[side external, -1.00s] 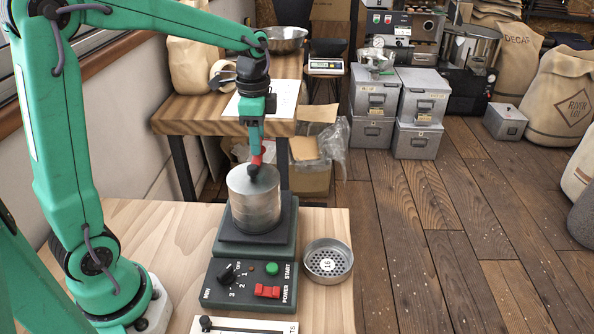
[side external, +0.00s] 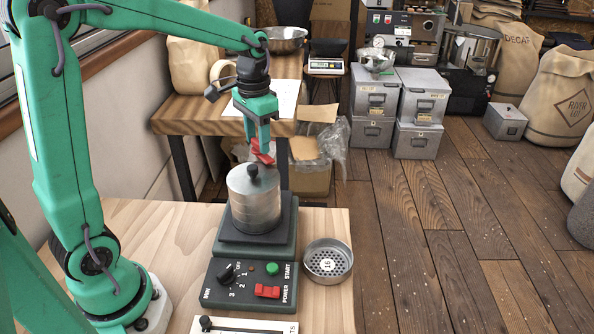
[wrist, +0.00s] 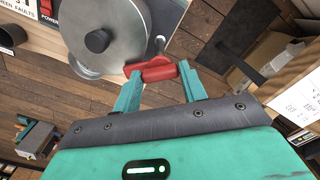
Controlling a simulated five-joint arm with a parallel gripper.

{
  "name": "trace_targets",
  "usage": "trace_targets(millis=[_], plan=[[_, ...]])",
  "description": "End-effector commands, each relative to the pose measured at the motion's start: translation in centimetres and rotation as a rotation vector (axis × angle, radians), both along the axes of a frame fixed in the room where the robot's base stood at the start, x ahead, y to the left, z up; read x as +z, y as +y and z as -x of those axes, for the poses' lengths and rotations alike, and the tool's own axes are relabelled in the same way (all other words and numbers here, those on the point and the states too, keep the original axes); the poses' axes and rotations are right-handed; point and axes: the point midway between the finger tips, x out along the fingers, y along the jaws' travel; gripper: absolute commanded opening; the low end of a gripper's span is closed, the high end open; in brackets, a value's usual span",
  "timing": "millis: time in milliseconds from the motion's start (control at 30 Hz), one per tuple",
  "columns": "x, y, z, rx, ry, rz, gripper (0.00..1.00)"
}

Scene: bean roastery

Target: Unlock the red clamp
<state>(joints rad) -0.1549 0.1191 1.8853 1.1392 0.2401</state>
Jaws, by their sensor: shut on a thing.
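The red clamp (side external: 264,158) is at the back rim of a stack of round metal sieves (side external: 255,208) on a dark shaker base (side external: 228,243). In the wrist view the red clamp (wrist: 150,70) lies crosswise beside a metal rod. My gripper (side external: 263,146) is above and behind the stack, pointing down. In the wrist view its two teal fingers (wrist: 158,76) are shut on the clamp, one at each side. The stack's lid carries a black knob (side external: 252,171). The clamp's lower fastening is hidden behind the stack.
The control box has a green button (side external: 272,269), a red switch (side external: 267,291) and a black dial (side external: 228,273). A loose sieve (side external: 328,260) lies at the right on the wooden bench (side external: 170,240). A second table (side external: 205,125) and an open carton (side external: 310,178) stand behind.

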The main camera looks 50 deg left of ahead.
Motion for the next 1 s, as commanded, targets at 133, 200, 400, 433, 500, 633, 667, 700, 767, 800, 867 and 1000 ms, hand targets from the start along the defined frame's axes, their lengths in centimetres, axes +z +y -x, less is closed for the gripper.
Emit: trace_targets(millis=[133,200,400,433,500,633,667,700,767,800,867,1000], plan=[[0.17,-0.03,-0.14,0.139,-0.006,-0.001,0.19],[0.18,-0.02,-0.14,0.206,-0.007,-0.001,0.19],[0.19,-0.02,-0.16,0.395,-0.008,0.000,0.19],[0.20,-0.02,-0.16,0.424,-0.008,0.000,0.19],[0.20,-0.01,-0.17,0.490,-0.008,0.000,0.19],[0.21,-0.02,-0.18,0.607,-0.009,0.001,0.19],[0.22,-0.02,-0.18,0.632,-0.009,0.001,0.19],[0.22,-0.01,-0.18,0.664,-0.009,0.000,0.19],[0.22,-0.01,-0.18,0.709,-0.009,0.000,0.19],[0.23,-0.01,-0.18,0.736,-0.009,0.000,0.19],[0.23,-0.01,-0.18,0.772,-0.009,0.000,0.19],[0.24,0.00,-0.19,0.836,-0.010,0.001,0.19]])
